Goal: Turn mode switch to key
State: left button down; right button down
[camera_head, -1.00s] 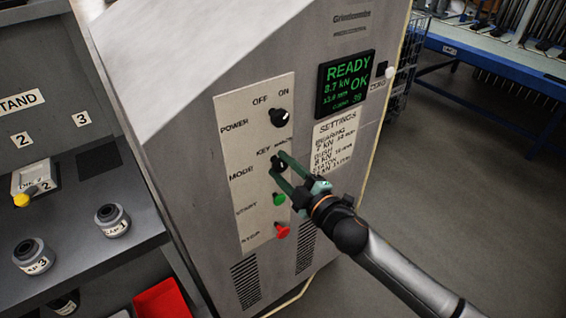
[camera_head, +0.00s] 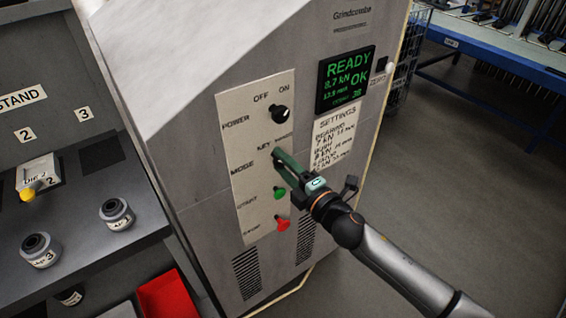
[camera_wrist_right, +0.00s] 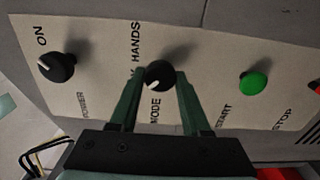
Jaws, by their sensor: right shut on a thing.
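The mode switch (camera_wrist_right: 160,75) is a round black knob on the pale control plate (camera_head: 240,205) of the grey machine. It sits above the word MODE in the right wrist view, with a small pale mark on its lower left side. My right gripper (camera_wrist_right: 159,76) has its green fingers on either side of the knob and is shut on it. In the head view the right gripper (camera_head: 279,160) covers most of the knob, beside the KEY label. KEY is mostly hidden in the wrist view, where HANDS is readable. My left gripper is not in view.
The black power knob (camera_head: 280,113) is above the mode switch. The green start button (camera_head: 279,193) and red stop button (camera_head: 282,224) are below it, close to my fingers. A bench with labelled parts stands left.

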dwell(0.3)
jog(key=shift+c, duration=1.9)
grip_release()
jog(key=v, duration=1.2)
jog(key=shift+s+d, duration=0.15)
jog(key=shift+s, duration=0.05)
